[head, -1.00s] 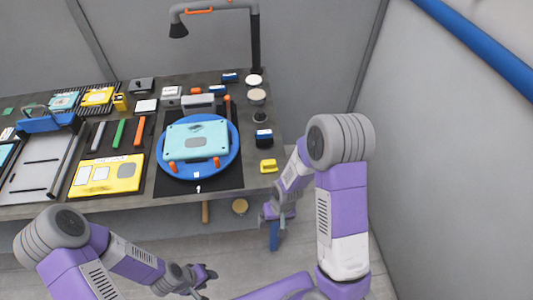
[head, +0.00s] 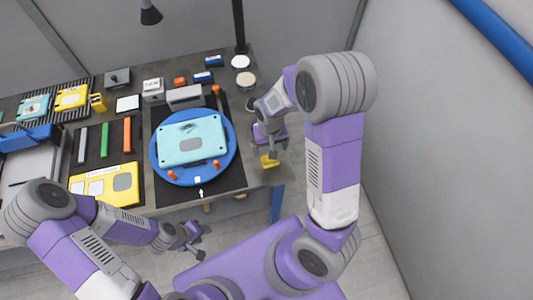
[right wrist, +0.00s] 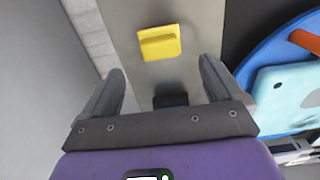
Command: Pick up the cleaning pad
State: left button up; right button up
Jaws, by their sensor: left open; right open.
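The cleaning pad (head: 269,161), a small yellow block, lies on the right front part of the table. It also shows in the right wrist view (right wrist: 160,43), beyond the fingertips and roughly between their lines. My right gripper (head: 271,147) is over the table's right side, just behind the pad in the head view. In the right wrist view (right wrist: 162,66) its fingers are apart with nothing held. My left gripper (head: 204,243) is open and empty in front of the table, well away from the pad.
A blue round turntable (head: 229,160) with a light-blue plate (head: 191,141) stands left of the pad. A dark object (right wrist: 170,100) sits between my right fingers' bases in the wrist view. The table's right edge is close to the pad; a grey wall (head: 440,170) stands further right.

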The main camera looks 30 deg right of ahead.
jog(key=f, duration=0.2)
jog(key=s+f, duration=0.1)
jog(key=f, duration=0.1)
jog(key=shift+a+f, duration=0.15)
jog(key=shift+f, duration=0.25)
jog(key=shift+w+f+b, duration=0.1)
jog(key=shift+f+b, duration=0.2)
jog(key=shift+f, duration=0.2)
jog(key=c, duration=1.2)
notch_tip(320, 180, up, 10)
jog(key=shift+r+p, duration=0.1)
jog(key=shift+p, duration=0.75)
jog(key=shift+c, duration=0.2)
